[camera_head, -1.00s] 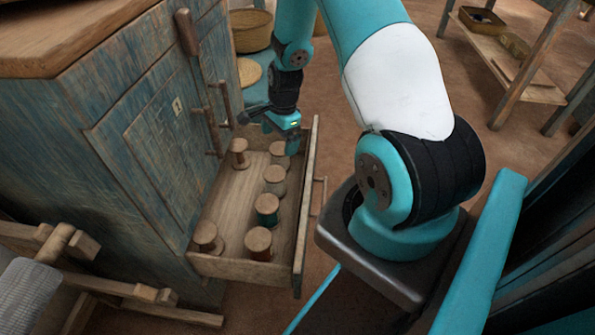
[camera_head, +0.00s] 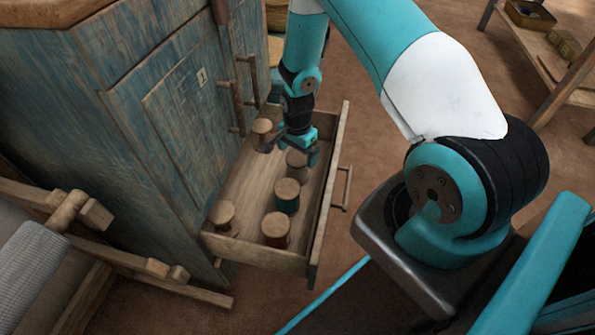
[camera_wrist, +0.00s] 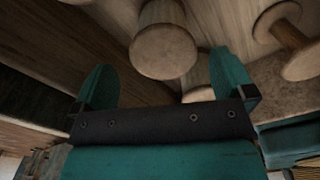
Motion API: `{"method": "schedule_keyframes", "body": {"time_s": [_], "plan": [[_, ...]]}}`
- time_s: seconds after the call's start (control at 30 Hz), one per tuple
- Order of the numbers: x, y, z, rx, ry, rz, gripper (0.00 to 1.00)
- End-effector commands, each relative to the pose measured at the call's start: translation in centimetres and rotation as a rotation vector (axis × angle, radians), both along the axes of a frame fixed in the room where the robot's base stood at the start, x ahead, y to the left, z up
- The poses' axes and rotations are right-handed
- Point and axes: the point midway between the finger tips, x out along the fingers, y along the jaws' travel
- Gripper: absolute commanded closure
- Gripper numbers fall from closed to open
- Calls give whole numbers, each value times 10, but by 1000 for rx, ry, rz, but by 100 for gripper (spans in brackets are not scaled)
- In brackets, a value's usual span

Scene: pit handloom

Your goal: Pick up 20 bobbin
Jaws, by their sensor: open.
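Several wooden bobbins stand upright in an open drawer (camera_head: 237,190). A teal-wound bobbin (camera_head: 287,189), a brown-wound bobbin (camera_head: 275,230) and a plain one (camera_head: 222,213) stand toward the near end. Another bobbin (camera_head: 262,127) stands at the far left, and one (camera_head: 297,160) is just below my gripper. My gripper (camera_head: 291,150) is over the far part of the drawer, open and empty. In the wrist view, a bobbin (camera_wrist: 164,52) lies between and beyond the two teal fingertips (camera_wrist: 160,85), and another bobbin (camera_wrist: 285,35) is at right. Which bobbin is number 20 cannot be told.
The drawer's front wall (camera_head: 328,200) and handle (camera_head: 344,188) are close right of my gripper. The blue cabinet (camera_head: 150,120) rises on the left. A loom frame (camera_head: 110,250) is at lower left, and a low wooden shelf (camera_head: 555,60) stands at upper right.

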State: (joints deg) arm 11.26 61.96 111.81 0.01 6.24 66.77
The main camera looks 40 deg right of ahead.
Motion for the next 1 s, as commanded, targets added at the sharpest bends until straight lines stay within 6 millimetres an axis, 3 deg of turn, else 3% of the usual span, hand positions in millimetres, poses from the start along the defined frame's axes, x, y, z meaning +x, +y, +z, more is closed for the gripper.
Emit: {"method": "schedule_keyframes", "body": {"time_s": [0.17, 0.43, 0.7, 0.9, 1.0], "plan": [[0, 0, -12, 1, 1, -1, 0], [2, 1, -52, 0, 0, -1, 0], [3, 1, -54, 0, -1, -1, 0], [3, 1, -54, 0, 0, -1, 46], [3, 1, -54, 0, -1, -1, 55]]}}
